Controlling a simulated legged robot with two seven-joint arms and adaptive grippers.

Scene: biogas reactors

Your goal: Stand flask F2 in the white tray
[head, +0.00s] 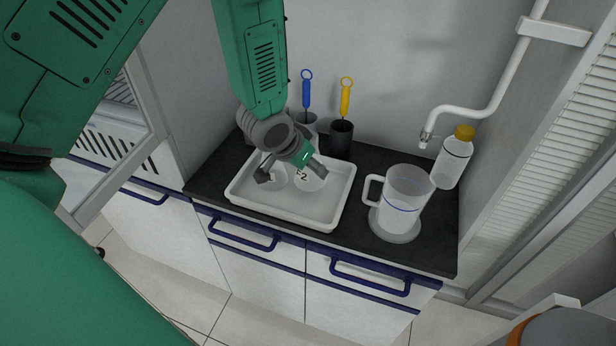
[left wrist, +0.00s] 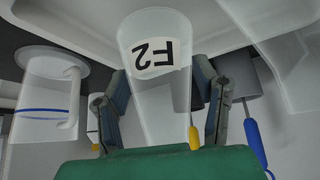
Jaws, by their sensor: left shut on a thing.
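Flask F2 (head: 309,181) is a pale, translucent vessel with a black "F2" on a white label. It is over or in the white tray (head: 334,207); I cannot tell whether its base touches the tray floor. My left gripper (head: 291,174) is shut on it, with one finger on each side. In the left wrist view, flask F2 (left wrist: 158,65) sits between the fingers, its label upside down in the picture. My right gripper is not in view.
A clear jug (head: 402,202) and a yellow-capped bottle (head: 454,160) stand right of the tray, under a white pipe (head: 475,113). Blue (head: 306,92) and yellow (head: 345,99) handled brushes stand behind in holders. Dark countertop (head: 352,236) lies bare between tray and jug.

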